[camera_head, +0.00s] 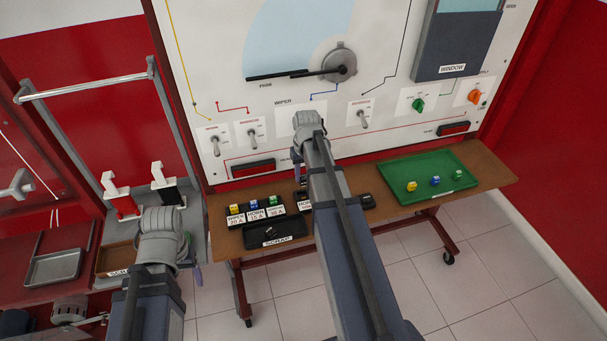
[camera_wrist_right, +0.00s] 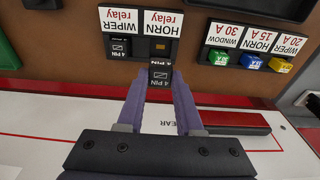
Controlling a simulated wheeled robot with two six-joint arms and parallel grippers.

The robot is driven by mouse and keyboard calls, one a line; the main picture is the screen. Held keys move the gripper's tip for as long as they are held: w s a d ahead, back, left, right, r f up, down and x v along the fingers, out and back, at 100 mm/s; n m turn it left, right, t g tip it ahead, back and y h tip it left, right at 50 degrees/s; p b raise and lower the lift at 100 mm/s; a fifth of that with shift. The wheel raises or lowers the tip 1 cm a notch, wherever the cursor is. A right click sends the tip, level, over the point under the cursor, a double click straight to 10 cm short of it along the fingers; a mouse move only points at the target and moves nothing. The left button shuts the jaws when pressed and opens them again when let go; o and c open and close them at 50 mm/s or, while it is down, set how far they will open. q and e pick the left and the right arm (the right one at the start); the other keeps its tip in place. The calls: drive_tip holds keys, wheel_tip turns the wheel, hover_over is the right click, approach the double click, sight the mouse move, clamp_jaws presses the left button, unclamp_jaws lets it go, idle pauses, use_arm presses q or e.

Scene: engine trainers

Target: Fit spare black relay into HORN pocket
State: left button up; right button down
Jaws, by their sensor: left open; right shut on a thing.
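A black relay (camera_wrist_right: 160,75) marked 4 PIN is held between the purple fingers of my right gripper (camera_wrist_right: 160,88). It is at the near edge of the HORN relay pocket (camera_wrist_right: 158,46), below the HORN label in the right wrist view. Dark pocket surface shows beyond the relay; I cannot tell whether they touch. A black relay (camera_wrist_right: 118,47) sits in the WIPER relay pocket beside it. In the head view my right gripper (camera_head: 297,169) is at the board above the bench, and its arm hides much of the relay block. My left gripper (camera_head: 197,274) is open, away at the left.
The fuse holder (camera_wrist_right: 247,60) has blue, green and yellow fuses under its labels. On the bench stand a black SCRAP tray (camera_head: 288,240) and a green tray (camera_head: 430,163) with several small fuses. Switches and the upright panel (camera_head: 300,95) rise behind the bench.

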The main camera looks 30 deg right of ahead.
sight(304, 184)
drive_tip(key=shift+f+b, duration=1.85)
drive_tip(key=shift+f, duration=0.4)
drive_tip(key=shift+f+b, duration=1.2)
idle(0.4)
drive_tip(key=shift+c, duration=2.4)
unclamp_jaws()
drive_tip(key=shift+o, duration=0.2)
drive_tip(key=o, duration=0.4)
drive_tip(key=shift+o, duration=0.2)
